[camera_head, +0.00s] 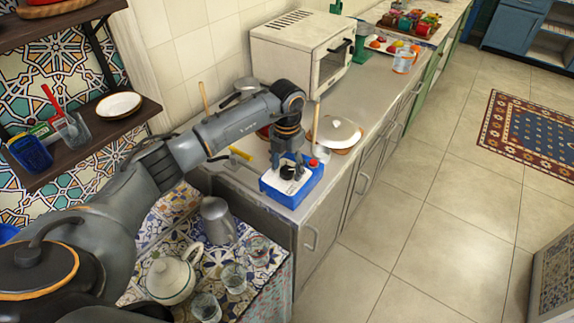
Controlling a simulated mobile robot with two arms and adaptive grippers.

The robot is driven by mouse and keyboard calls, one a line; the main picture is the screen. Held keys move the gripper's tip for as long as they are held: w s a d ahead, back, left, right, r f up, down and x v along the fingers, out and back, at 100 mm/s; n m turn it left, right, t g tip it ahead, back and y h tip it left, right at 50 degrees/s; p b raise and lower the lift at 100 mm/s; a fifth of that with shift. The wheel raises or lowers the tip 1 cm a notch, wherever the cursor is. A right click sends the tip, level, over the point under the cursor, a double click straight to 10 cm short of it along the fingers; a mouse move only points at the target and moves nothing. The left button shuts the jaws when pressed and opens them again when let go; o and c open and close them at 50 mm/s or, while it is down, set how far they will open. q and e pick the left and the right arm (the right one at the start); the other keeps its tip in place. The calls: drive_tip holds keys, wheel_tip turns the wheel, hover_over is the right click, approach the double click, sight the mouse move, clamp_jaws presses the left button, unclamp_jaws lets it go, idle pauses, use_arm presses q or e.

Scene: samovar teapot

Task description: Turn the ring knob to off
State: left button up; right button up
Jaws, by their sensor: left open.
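A small blue box with a white top (309,186) sits at the near end of the grey counter. A small red part (313,163) shows at its right rear edge. My left gripper (289,172) points down over the white top, open, with its fingers around or just above a dark part there. I cannot tell whether they touch it. The gripper partly covers this part, so the ring knob and its setting are not clear. My right gripper is not in view.
A white oven (302,50) stands farther back. A grey pitcher (217,220), a white teapot (170,278) and several glasses stand on the lower tiled table.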

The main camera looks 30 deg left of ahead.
use_arm(q)
drive_tip(key=shift+c, duration=0.7)
drive_tip(key=c, duration=1)
drive_tip(key=shift+c, duration=0.2)
